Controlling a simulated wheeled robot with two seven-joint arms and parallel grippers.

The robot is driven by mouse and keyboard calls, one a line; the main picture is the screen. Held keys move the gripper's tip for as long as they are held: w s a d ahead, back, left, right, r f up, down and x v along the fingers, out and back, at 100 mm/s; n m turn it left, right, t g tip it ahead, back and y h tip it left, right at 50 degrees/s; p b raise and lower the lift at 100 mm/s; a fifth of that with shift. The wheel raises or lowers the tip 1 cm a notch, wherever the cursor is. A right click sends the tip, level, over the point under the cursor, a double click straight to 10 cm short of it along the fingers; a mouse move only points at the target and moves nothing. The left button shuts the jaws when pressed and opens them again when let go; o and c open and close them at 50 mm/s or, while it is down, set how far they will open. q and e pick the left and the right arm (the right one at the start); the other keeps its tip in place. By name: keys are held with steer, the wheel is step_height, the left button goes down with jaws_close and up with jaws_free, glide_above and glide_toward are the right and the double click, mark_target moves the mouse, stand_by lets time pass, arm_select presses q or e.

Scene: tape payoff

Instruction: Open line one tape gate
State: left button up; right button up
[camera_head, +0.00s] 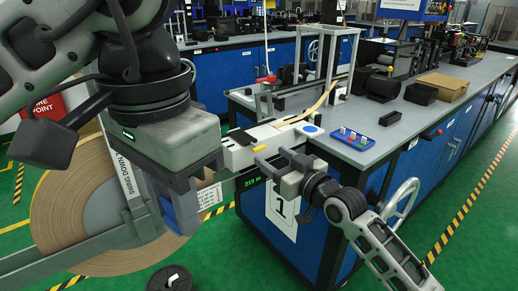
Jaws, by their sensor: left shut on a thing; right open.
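A large brown tape roll (55,215) stands at the left, with a grey arm (125,185) marked "SWING DOWN" across its face. My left gripper (182,215) is low in front of the roll's right side, shut on what looks like a blue part; my gripper body hides much of the hold. A white unit (240,150) with a small yellow piece (258,148) sits at the table's left corner, and tan tape (318,104) runs over the table behind it. Which part is the gate is unclear. My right gripper (270,158) is open and empty, just in front of the white unit.
The table (350,112) carries a blue tray (352,139) with small pieces, a cardboard box (444,86) and black blocks (421,94). A "219 m" display (250,182) and a "1" sign (282,212) are on its near end. A black spool (172,280) is at the bottom.

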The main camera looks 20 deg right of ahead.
mark_target(261, 149)
arm_select(q)
steer(key=shift+f, duration=0.25)
arm_select(e)
steer(key=x, duration=0.6)
steer(key=shift+w+a, duration=0.1)
steer(key=shift+w, duration=0.1)
steer(key=shift+c, duration=0.4)
